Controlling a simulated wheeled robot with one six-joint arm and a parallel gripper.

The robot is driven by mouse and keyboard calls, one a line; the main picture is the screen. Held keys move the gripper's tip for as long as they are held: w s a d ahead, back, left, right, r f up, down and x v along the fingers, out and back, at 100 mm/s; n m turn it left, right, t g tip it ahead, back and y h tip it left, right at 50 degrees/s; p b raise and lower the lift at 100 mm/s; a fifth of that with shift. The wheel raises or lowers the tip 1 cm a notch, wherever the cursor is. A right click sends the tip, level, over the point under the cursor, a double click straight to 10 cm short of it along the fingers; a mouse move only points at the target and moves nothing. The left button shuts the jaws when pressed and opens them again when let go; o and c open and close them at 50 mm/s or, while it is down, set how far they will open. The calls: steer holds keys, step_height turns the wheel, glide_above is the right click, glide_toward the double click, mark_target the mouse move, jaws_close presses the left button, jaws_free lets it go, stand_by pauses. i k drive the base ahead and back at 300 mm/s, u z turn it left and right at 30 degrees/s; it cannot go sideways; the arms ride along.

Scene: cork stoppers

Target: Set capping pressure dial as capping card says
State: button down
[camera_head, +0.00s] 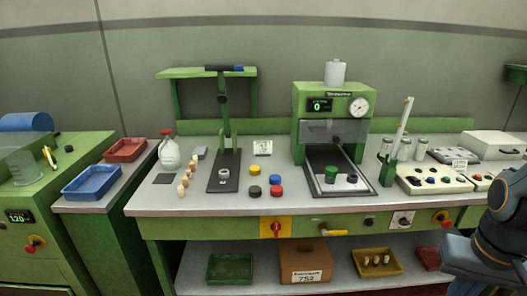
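A green capping machine (312,99) stands at the back of the bench, with a lit green display and a round white gauge (359,107). On the bench's front edge is a white plate with a dark knob (402,220). A red switch on a yellow plate (276,227) is further left. I cannot tell which of these is the pressure dial. A small white card (263,148) stands behind the coloured caps, and another pale card (459,165) is at the right. Their writing is too small to read. My arm shows at the right edge; my gripper is not in view.
Several corks (187,178), a dark corking stand (224,172) and coloured caps (275,192) stand on the bench. A control box (435,180) with several knobs is at the right. A blue tray (92,182) and red tray (125,150) are left. A brown box (305,262) is below.

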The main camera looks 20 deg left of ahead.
mark_target(403, 222)
steer(key=z, duration=0.7)
steer(key=k, duration=1.05)
steer(key=z, duration=1.05)
steer(key=i, duration=0.75)
steer(key=u, duration=1)
steer(key=i, duration=0.5)
steer(key=u, duration=0.45)
